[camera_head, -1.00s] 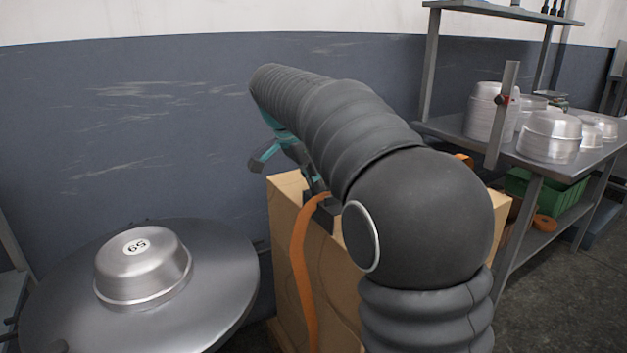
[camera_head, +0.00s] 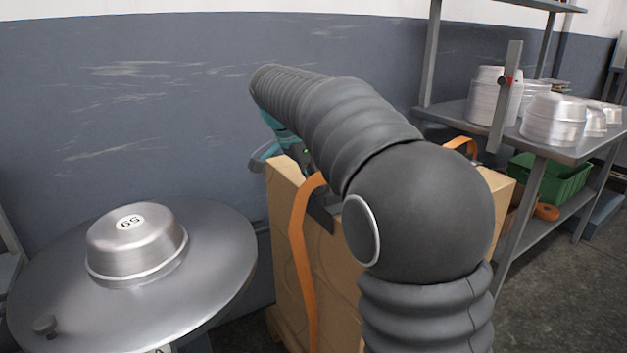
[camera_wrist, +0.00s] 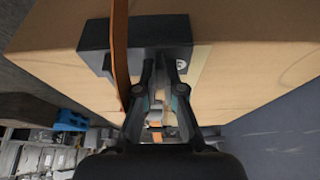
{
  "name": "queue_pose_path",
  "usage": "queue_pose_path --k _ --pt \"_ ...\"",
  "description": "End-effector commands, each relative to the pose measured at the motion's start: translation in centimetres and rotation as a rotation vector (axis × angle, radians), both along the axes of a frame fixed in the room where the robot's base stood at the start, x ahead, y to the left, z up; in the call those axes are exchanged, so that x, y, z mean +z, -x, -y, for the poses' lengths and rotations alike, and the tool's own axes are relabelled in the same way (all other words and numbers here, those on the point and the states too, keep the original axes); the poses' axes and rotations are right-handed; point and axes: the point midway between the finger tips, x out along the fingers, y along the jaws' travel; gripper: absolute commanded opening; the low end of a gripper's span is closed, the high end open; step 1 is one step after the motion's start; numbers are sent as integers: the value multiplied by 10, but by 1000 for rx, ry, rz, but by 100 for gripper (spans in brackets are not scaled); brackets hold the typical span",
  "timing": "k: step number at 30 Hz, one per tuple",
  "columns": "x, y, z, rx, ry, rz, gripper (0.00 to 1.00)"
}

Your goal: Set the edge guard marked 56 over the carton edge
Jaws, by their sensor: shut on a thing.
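A tall brown carton (camera_head: 283,215) stands in the middle of the head view, partly hidden by my arm. My gripper (camera_wrist: 160,88) is shut on a dark grey edge guard (camera_wrist: 97,35) in the wrist view. The guard lies against the carton's edge, and an orange strap (camera_wrist: 120,50) runs across its left part. I cannot tell whether it is fully seated. The guard also shows as a dark piece (camera_head: 322,214) at the carton's upper edge in the head view, beside the strap (camera_head: 299,240). No number is readable on it.
A round metal table (camera_head: 225,270) at left carries an upturned, numbered pan (camera_head: 135,243). At right, a steel shelf (camera_head: 470,130) holds stacked pans (camera_head: 553,122), with a green crate (camera_head: 560,178) below. A scuffed wall (camera_head: 130,100) stands behind the carton.

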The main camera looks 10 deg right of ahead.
Motion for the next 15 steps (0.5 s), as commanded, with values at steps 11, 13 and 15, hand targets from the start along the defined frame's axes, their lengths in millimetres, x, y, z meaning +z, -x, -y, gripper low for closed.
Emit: queue_pose_path --k 11,13,15 --pt "-4 0 0 -1 0 1 0" --pt "-4 0 0 -1 0 1 13" --pt "-4 0 0 0 0 1 30"
